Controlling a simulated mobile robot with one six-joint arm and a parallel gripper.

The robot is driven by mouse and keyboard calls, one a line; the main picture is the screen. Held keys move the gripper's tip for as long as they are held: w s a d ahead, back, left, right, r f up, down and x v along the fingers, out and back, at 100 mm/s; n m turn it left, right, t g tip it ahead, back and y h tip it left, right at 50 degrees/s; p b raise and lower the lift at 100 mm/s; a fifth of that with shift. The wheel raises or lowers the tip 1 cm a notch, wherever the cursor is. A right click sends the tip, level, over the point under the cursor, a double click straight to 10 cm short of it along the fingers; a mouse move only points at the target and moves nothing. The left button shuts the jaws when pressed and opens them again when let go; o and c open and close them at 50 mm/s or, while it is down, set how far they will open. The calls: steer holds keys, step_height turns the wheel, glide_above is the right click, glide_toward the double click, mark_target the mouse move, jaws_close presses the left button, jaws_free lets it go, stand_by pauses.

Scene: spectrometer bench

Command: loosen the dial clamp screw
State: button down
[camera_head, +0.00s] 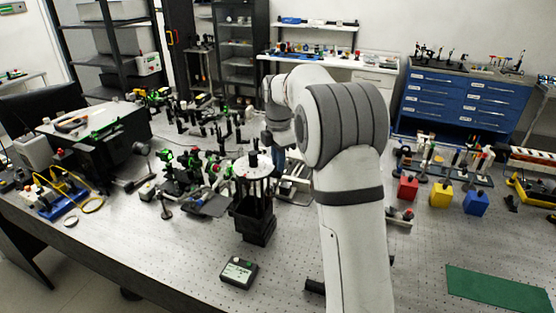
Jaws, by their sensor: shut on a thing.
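A round pale dial (253,169) sits on top of a black spectrometer stand (254,217), with a dark post rising from its middle. My gripper (279,158) points down close to the right side of the dial, at the end of my white arm. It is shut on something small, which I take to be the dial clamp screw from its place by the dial. The screw itself is too small and too hidden by my wrist and fingers to make out.
A small dark box with a pale green display (239,271) lies in front of the stand. Optical mounts (185,170) crowd the bench to the left. The front right of the perforated bench has free room.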

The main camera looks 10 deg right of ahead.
steer(key=shift+r+n, duration=0.1)
steer(key=shift+n, duration=0.3)
steer(key=c, duration=1.4)
jaws_free()
step_height(320, 180, up, 8)
steer(key=shift+f+b, duration=0.2)
steer(key=shift+b, duration=0.5)
